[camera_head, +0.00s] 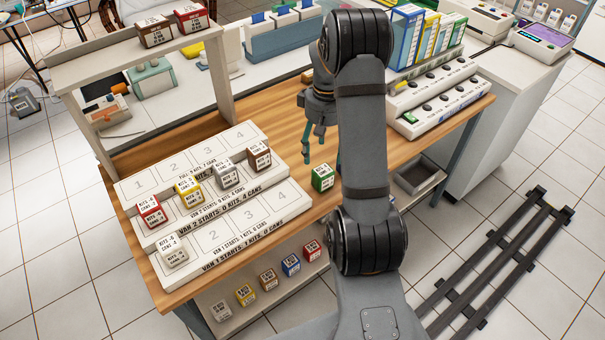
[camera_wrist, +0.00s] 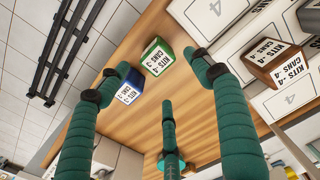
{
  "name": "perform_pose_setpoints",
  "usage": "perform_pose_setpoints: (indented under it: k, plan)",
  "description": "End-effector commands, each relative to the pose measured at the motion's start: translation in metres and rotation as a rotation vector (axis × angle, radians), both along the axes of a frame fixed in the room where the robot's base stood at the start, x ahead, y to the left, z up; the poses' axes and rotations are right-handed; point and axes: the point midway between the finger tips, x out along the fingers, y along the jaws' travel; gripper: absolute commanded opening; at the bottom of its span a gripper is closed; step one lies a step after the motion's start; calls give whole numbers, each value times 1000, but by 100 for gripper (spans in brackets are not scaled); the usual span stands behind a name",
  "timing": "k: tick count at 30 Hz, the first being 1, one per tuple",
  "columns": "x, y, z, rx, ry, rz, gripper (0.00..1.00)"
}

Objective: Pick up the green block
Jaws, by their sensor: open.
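The green block (camera_head: 322,177) stands on the wooden table, just right of the white numbered racks, with a white label on its face. It also shows in the wrist view (camera_wrist: 156,58), near the fingertips and between the two long fingers. My gripper (camera_head: 318,145) has three green fingers. It is open and empty, above the table and behind the green block in the head view. In the wrist view the gripper (camera_wrist: 160,76) has its fingers spread, with nothing between them in contact. The green block appears apart from the fingers.
A blue block (camera_wrist: 129,93) is close to the green one, partly covered by a finger; my arm hides that spot in the head view. A brown block (camera_head: 259,155) sits on the numbered rack (camera_head: 285,197). A grey tray (camera_head: 418,180) is at the right. Several blocks sit on a low shelf.

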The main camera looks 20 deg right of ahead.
Motion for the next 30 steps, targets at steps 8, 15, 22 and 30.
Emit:
perform_pose_setpoints:
  k: [8,15,22,30]
  plan:
    - [-1,-1,-28,-1,0,71,66]
    - [1,-2,-52,-2,-4,69,66]
    - [-1,-5,-79,-1,0,67,66]
    - [1,-5,-104,-2,-5,67,66]
